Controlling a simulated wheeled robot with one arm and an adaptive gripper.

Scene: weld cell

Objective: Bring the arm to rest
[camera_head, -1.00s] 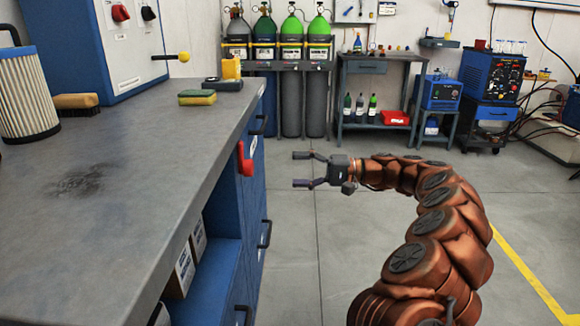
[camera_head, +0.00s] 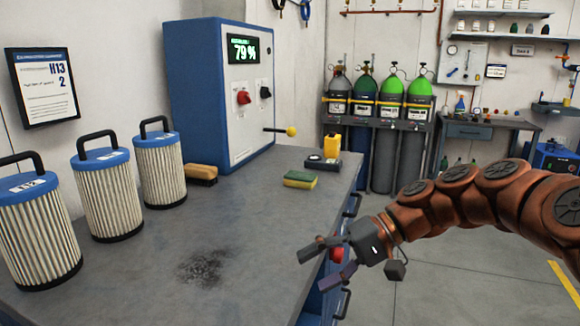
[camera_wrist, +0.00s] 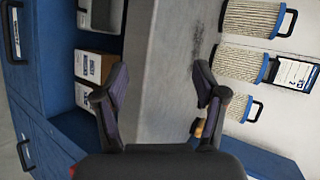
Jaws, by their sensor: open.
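My gripper (camera_head: 329,262) is open and empty. In the head view it hangs beside the right edge of the workbench (camera_head: 130,285), with its fingers toward the bench. My orange-brown arm reaches in from the right. In the wrist view my gripper's two fingers (camera_wrist: 163,88) are spread apart with nothing between them. Behind them the bench top (camera_wrist: 170,60) and the blue drawer fronts (camera_wrist: 25,90) show turned sideways.
Several filter cartridges (camera_head: 108,195) stand along the left of the bench. A blue control box (camera_head: 195,95) stands behind, near a brush (camera_head: 202,173), a sponge (camera_head: 300,180) and a yellow bottle (camera_head: 332,146). Gas cylinders (camera_head: 415,140) stand at the back. Floor (camera_head: 440,270) is clear below the arm.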

